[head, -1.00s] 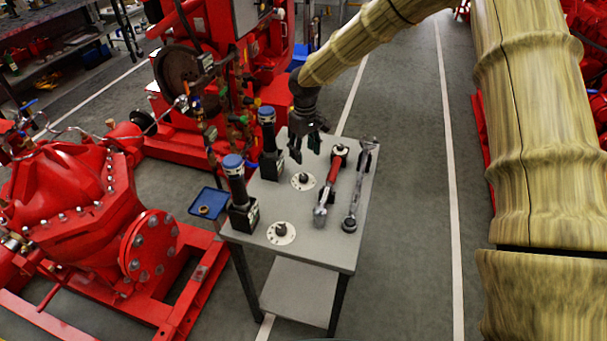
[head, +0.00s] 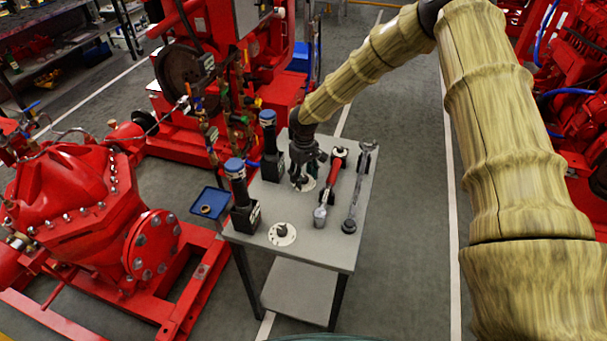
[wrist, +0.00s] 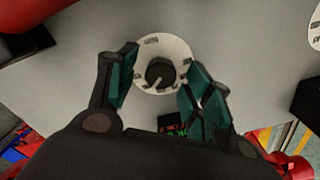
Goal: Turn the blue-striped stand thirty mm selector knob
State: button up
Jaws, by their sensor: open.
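A dark round selector knob (wrist: 159,72) sits on a white marked dial plate (wrist: 176,48) in the wrist view, between my two open fingers. My gripper (wrist: 160,78) points down over it, with teal pads on either side and no clear contact. In the head view my gripper (head: 305,178) hides most of that far dial. A second knob (head: 282,230) on a white dial stands near the front of the grey table (head: 310,254). Two dark stands with blue caps, a far one (head: 270,145) and a near one (head: 240,195), stand left of the dials. I cannot tell which stand is blue-striped.
A red-handled tool (head: 329,188) and a grey wrench (head: 358,190) lie on the table right of the dials. A blue tray (head: 211,203) is at the table's left. A red pump (head: 75,205) stands further left. The floor right of the table is clear.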

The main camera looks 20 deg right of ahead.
jog(key=c, duration=1)
jog(key=shift+n, duration=0.4)
jog(key=n, duration=0.5)
jog(key=shift+n, duration=0.4)
jog(key=shift+w+b, duration=0.1)
jog(key=shift+b, duration=0.2)
jog(key=o, duration=1)
jog(key=shift+r, duration=0.1)
